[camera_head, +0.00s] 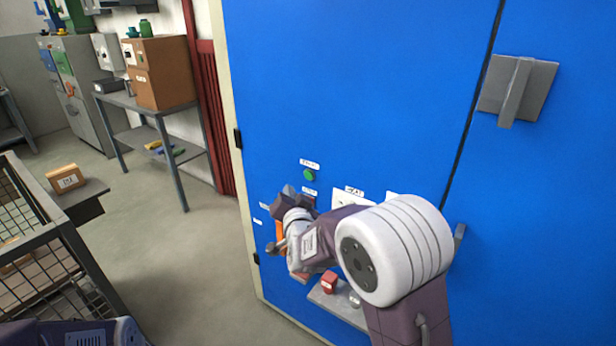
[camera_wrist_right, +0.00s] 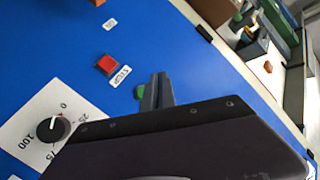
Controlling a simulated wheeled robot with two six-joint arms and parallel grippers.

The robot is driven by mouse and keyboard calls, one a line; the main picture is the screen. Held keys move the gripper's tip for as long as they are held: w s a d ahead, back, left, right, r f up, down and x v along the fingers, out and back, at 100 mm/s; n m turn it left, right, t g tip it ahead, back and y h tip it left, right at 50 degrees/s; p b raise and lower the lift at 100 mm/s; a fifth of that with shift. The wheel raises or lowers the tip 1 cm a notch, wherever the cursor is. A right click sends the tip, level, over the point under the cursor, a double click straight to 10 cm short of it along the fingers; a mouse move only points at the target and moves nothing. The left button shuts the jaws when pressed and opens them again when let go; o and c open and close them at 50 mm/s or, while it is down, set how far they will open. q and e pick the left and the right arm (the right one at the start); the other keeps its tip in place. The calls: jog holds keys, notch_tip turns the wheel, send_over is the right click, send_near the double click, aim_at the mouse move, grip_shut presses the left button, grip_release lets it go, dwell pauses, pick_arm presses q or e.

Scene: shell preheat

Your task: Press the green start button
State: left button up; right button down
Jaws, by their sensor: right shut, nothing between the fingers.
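The green start button (camera_head: 308,175) is on the blue cabinet front, under a small white label. In the right wrist view the green button (camera_wrist_right: 140,91) is partly hidden behind the fingers. My right gripper (camera_head: 289,191) is shut and empty, in front of the panel, a little below and left of the button in the head view. Its fingers (camera_wrist_right: 157,88) are pressed together in the wrist view and overlap the button's edge there. I cannot tell whether they touch it. My left gripper is not in view.
A red stop button (camera_wrist_right: 107,65) and a dial knob (camera_wrist_right: 50,129) are close by on the panel. A grey shelf (camera_head: 337,304) with a red block (camera_head: 329,282) is below. A large handle (camera_head: 515,90) is at upper right. A wire cage (camera_head: 62,250) stands left.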

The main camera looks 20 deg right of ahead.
aim_at(309, 175)
jog(key=shift+w+d, duration=0.9)
jog(key=shift+d, duration=0.25)
jog(key=shift+w+d, duration=0.9)
jog(key=shift+d, duration=0.2)
jog(key=shift+d+b, duration=0.1)
jog(key=shift+b, duration=0.25)
jog(key=shift+w+d, duration=0.2)
jog(key=shift+w, duration=0.05)
jog(key=shift+w+d, duration=0.25)
jog(key=shift+d, duration=0.1)
dwell(0.6)
dwell(0.4)
jog(key=shift+s+a+b, duration=0.45)
jog(key=shift+s+a, duration=0.05)
jog(key=shift+a, duration=0.15)
